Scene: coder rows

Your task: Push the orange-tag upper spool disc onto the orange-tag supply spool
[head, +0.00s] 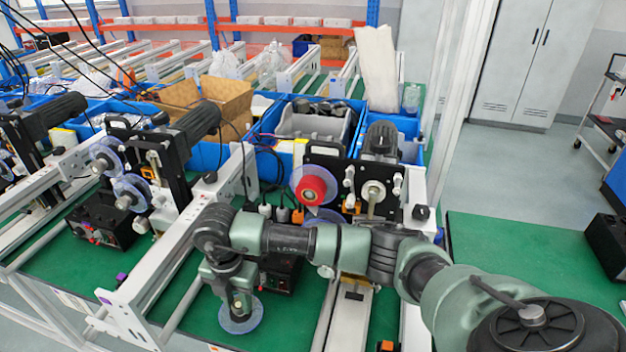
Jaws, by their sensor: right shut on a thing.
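My right arm reaches in from the lower right and across the bench. Its gripper (238,304) points down and is shut on a clear, bluish disc (253,317), held roughly flat over the green bench top; the fingertips cover its middle. I take this to be the upper spool disc; its tag cannot be made out. A red spool (312,189) with a clear disc behind it sits on the black upright panel at centre, up and right of the gripper. Orange parts show near it, and it appears to be the supply spool. My left gripper is not in view.
A white metal hub (373,191) is on the same panel, right of the red spool. My forearm hides the panel's lower part. Another coder with clear discs (131,192) stands at left. White rails (130,305) cross the bench. Blue bins (208,153) stand behind. Green surface at right is mostly clear.

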